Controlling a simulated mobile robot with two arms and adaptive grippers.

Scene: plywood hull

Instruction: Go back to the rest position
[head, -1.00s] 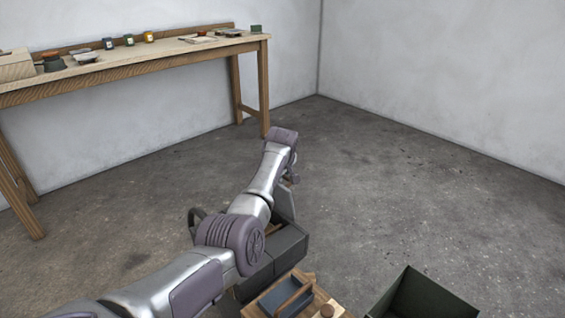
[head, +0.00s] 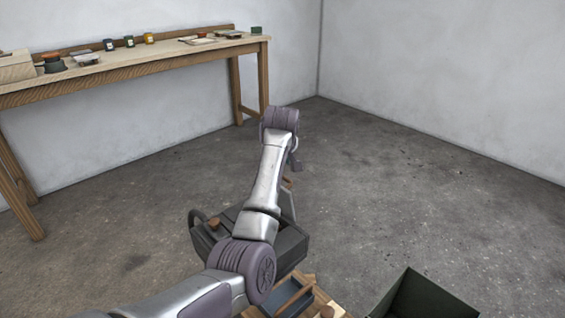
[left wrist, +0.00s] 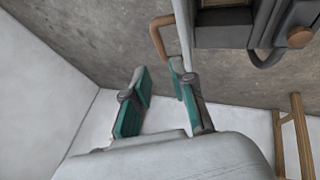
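My left arm reaches in from the lower left in the head view, over a dark grey box (head: 291,247). The left gripper (head: 296,165) is mostly hidden behind my wrist there. In the left wrist view the left gripper (left wrist: 160,98) shows two spread fingers with green pads and nothing between them. The grey box (left wrist: 225,35) appears beyond the fingers in that view, with a thin upright panel and a brown handle (left wrist: 157,36) near the fingertips. I cannot tell whether a finger touches the panel. My right gripper is in neither view.
A wooden tray (head: 312,303) with a dark compartment lies at the bottom, beside a dark green open bin (head: 425,298). A long wooden workbench (head: 150,62) with jars and small items stands along the back left wall. The floor at right is clear.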

